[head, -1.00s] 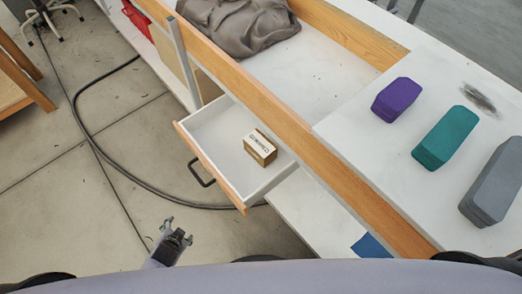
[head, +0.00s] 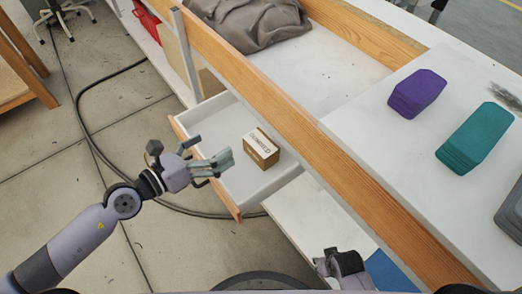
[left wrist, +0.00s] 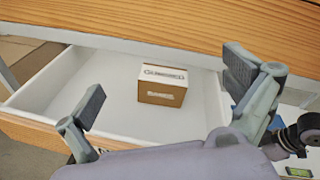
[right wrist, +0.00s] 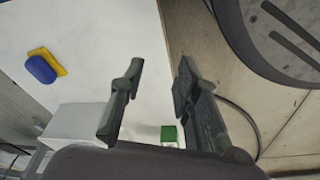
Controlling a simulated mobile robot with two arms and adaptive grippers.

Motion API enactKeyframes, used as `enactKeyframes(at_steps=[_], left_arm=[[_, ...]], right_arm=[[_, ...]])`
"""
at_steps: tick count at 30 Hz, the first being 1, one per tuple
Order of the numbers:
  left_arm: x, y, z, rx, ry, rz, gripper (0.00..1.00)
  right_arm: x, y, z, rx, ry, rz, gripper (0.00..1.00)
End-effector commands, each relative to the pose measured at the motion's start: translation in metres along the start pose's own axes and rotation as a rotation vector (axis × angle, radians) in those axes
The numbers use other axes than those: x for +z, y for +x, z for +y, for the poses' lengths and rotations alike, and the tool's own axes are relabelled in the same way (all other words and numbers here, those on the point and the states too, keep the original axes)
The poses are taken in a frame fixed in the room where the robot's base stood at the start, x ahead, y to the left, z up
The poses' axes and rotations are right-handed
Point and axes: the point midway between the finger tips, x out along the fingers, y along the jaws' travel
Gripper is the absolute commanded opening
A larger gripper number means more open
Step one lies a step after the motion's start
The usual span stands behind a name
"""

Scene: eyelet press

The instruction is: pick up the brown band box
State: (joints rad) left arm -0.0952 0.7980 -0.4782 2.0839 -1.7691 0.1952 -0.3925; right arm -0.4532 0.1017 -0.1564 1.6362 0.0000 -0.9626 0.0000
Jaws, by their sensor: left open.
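The brown band box (head: 261,148) is a small box with a white top, dark lettering and brown sides. It sits in the open white drawer (head: 222,122) toward its right end. In the left wrist view the box (left wrist: 162,86) stands upright on the drawer floor, beyond and between my fingers. My left gripper (head: 222,163) is open and empty over the drawer's front side, left of the box and apart from it. It also shows in the left wrist view (left wrist: 165,85). My right gripper (head: 330,258) is low at the bench's near side; in the right wrist view (right wrist: 155,95) it is open and empty.
A wooden rail (head: 290,125) runs along the bench above the drawer. Purple (head: 416,92) and teal (head: 475,138) stacks lie on the white bench top, with a grey one at the right edge. A crumpled grey cloth (head: 250,20) lies at the back. A black cable crosses the floor.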

Motion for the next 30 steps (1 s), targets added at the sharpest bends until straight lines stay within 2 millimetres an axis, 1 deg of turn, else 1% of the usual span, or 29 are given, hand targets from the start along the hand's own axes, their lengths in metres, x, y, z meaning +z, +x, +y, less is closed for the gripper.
enactKeyframes(at_steps=[1,4,7,10,14,17,21,24,27,30], left_arm=[[-0.012,-0.002,0.001,-0.014,0.109,0.067,1.0],[-0.029,-0.007,0.004,-0.029,0.271,0.169,1.0],[-0.039,-0.01,0.008,-0.033,0.357,0.226,1.0],[-0.043,-0.004,0.009,-0.034,0.386,0.243,1.0],[-0.047,0.017,0.009,-0.035,0.384,0.241,1.0],[-0.052,0.039,0.01,-0.034,0.383,0.239,1.0],[-0.06,0.068,0.01,-0.034,0.383,0.24,1.0],[-0.065,0.085,0.011,-0.033,0.382,0.24,1.0],[-0.068,0.096,0.011,-0.034,0.382,0.242,1.0],[-0.069,0.1,0.011,-0.033,0.382,0.243,1.0]], right_arm=[[-0.001,0.001,0.0,0.001,0.0,0.001,0.3],[-0.002,-0.001,0.0,0.001,0.0,0.002,0.3],[-0.003,-0.002,0.001,0.001,0.001,0.003,0.3],[-0.004,-0.003,0.001,0.001,0.001,0.004,0.3],[-0.006,-0.006,0.001,0.001,0.001,0.007,0.3],[-0.009,-0.01,0.001,0.002,0.002,0.01,0.3],[-0.015,-0.018,0.001,0.002,0.003,0.016,0.3],[-0.018,-0.025,0.002,0.003,0.003,0.019,0.3],[-0.021,-0.03,0.002,0.003,0.004,0.022,0.3],[-0.022,-0.033,0.002,0.003,0.004,0.022,0.3]])
